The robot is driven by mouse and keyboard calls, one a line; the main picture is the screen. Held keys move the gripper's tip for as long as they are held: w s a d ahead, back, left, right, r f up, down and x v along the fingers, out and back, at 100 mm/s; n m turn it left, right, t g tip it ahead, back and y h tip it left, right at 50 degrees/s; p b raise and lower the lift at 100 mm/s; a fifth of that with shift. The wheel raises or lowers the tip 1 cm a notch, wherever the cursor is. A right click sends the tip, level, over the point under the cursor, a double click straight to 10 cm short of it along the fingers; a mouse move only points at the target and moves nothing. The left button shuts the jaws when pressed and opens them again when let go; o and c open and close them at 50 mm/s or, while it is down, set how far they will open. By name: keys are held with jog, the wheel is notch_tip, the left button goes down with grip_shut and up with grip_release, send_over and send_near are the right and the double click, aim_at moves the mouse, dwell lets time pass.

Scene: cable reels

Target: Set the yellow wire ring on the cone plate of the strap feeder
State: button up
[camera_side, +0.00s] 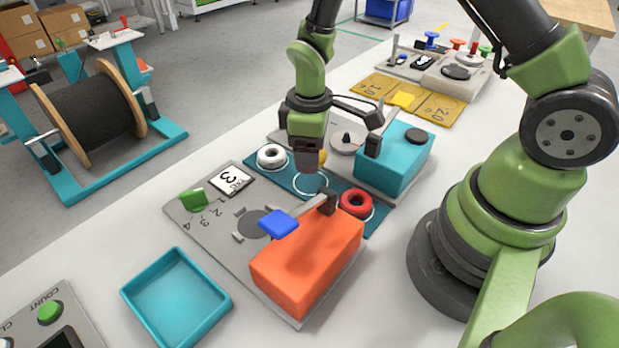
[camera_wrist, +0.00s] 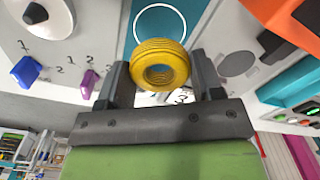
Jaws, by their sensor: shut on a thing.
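The yellow wire ring (camera_wrist: 160,52) is held between the two fingers of my gripper (camera_wrist: 160,80) in the wrist view, its hole facing the camera. In the side view my gripper (camera_side: 308,163) is above the teal mat, and only a sliver of the yellow ring (camera_side: 323,156) shows beside it. A round grey plate with a dark cone (camera_side: 346,140) lies behind and right of my gripper, beside the teal machine (camera_side: 397,165). A grey plate with a cone also shows at the upper left of the wrist view (camera_wrist: 58,22).
The teal mat (camera_side: 340,186) holds a white ring (camera_side: 271,155), a red ring (camera_side: 355,203) and an empty white circle. An orange machine (camera_side: 308,265) with a blue-tipped arm stands in front. A teal tray (camera_side: 176,297) is empty. Yellow numbered panels (camera_side: 437,108) lie behind.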

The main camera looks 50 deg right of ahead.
notch_tip(320, 180, up, 2)
jog(key=shift+d, duration=0.1)
jog(key=r+m, duration=0.1)
jog(key=m, duration=0.5)
send_over(347, 133)
jog(key=shift+a, duration=0.4)
jog(key=shift+d+f, duration=0.1)
jog(key=shift+d, duration=0.25)
jog(key=shift+f, duration=2.1)
